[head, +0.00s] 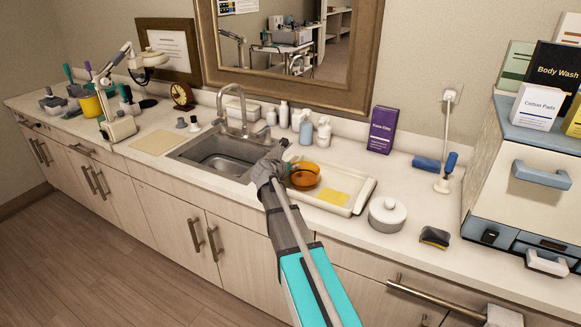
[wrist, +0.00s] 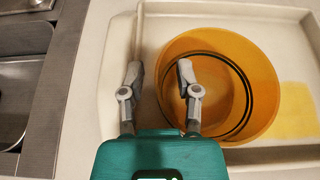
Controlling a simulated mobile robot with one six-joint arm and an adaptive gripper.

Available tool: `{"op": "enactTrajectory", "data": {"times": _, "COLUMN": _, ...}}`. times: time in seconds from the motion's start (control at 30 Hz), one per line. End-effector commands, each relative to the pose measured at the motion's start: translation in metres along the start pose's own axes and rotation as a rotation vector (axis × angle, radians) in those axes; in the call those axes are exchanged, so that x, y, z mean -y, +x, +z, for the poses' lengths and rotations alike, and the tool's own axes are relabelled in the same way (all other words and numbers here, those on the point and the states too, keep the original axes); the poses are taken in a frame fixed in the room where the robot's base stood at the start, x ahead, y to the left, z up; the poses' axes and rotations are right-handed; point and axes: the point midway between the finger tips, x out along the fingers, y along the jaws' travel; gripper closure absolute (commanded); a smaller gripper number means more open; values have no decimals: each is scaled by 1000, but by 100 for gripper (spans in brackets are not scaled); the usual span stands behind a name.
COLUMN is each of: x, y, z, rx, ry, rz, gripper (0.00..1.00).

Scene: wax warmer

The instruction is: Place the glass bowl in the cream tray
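The glass bowl (head: 305,176) is amber and round, and it stands upright in the left part of the cream tray (head: 363,197). In the wrist view the bowl (wrist: 258,70) fills the middle, with the cream tray (wrist: 285,153) around it. My gripper (head: 284,170) is at the bowl's left side. In the wrist view my gripper (wrist: 158,75) has its fingers well apart. One finger is left of the bowl's wall and the other is over the bowl's inside. The wall lies between them without visible grip on it.
A yellow sheet (head: 334,199) lies in the tray right of the bowl. The sink (head: 215,152) is to the left. Several bottles (head: 305,128) and a purple box (head: 382,130) stand behind.

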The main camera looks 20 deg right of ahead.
Motion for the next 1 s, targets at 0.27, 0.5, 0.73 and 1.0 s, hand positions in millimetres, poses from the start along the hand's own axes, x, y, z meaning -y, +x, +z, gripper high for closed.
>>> {"op": "enactTrajectory", "data": {"times": 0.27, "x": 0, "y": 0, "z": 1, "rx": 0, "ry": 0, "rz": 0, "gripper": 57}}
{"op": "enactTrajectory", "data": {"times": 0.5, "x": 1, "y": -14, "z": 2, "rx": 0, "ry": -1, "rz": 1, "gripper": 57}}
{"op": "enactTrajectory", "data": {"times": 0.73, "x": 1, "y": -46, "z": 3, "rx": 0, "ry": -1, "rz": 2, "gripper": 57}}
{"op": "enactTrajectory", "data": {"times": 1.0, "x": 2, "y": -90, "z": 3, "rx": 0, "ry": -1, "rz": 1, "gripper": 57}}
